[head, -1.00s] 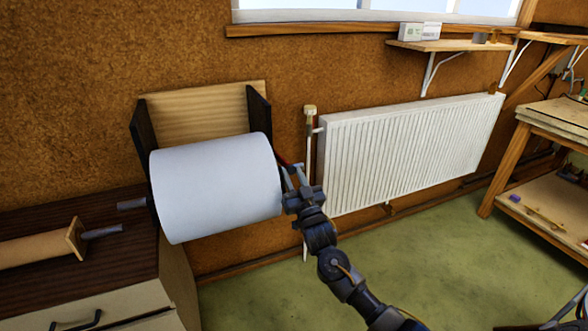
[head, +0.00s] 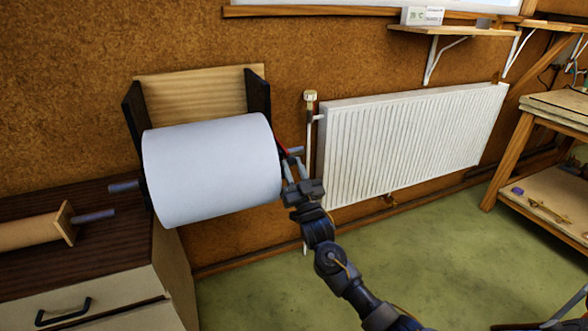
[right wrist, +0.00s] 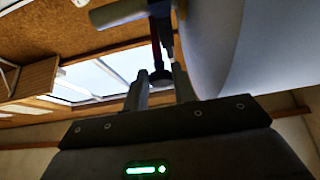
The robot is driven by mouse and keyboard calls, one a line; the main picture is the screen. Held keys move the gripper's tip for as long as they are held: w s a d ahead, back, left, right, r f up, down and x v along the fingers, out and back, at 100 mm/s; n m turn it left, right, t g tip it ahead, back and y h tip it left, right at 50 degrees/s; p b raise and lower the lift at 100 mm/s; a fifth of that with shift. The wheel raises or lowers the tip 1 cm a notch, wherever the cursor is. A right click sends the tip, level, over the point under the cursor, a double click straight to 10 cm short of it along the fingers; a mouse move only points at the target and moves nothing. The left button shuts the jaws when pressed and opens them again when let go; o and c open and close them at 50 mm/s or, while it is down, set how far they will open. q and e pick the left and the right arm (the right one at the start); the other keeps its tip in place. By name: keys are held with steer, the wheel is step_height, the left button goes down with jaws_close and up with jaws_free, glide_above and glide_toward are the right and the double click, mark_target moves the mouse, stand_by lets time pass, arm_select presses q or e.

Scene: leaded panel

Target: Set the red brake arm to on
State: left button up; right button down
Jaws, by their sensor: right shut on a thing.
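The red brake arm (head: 281,146) shows as a short red piece at the right end of the large white roll (head: 212,170); most of it is hidden behind the roll. In the right wrist view the red brake arm (right wrist: 157,32) runs down to a dark knob (right wrist: 161,77). My right gripper (head: 292,168) is at the arm's lower end, just right of the roll. Its fingers (right wrist: 162,86) are on either side of the knob, shut on the arm. I cannot read any on or off marking. My left gripper is in neither view.
The roll sits between dark side plates (head: 258,97) on a wooden backboard (head: 197,97). A white radiator (head: 405,145) and its pipe (head: 308,135) stand close to the right. A dark-topped cabinet (head: 85,255) is at lower left. Green floor (head: 430,250) is clear.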

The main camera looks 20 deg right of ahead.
steer(key=c, duration=1.4)
jaws_free()
steer(key=shift+w+a+f, duration=0.1)
steer(key=shift+w+f, duration=0.05)
steer(key=shift+f, duration=0.05)
steer(key=shift+c, duration=0.2)
steer(key=shift+o, duration=1.4)
steer(key=shift+w+f, duration=0.15)
steer(key=shift+w, duration=0.1)
steer(key=shift+s, duration=0.25)
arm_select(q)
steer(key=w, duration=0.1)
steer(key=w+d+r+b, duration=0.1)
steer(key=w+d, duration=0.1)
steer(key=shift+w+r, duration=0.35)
arm_select(e)
steer(key=v, duration=1)
steer(key=shift+s, duration=0.3)
steer(key=shift+f, duration=0.1)
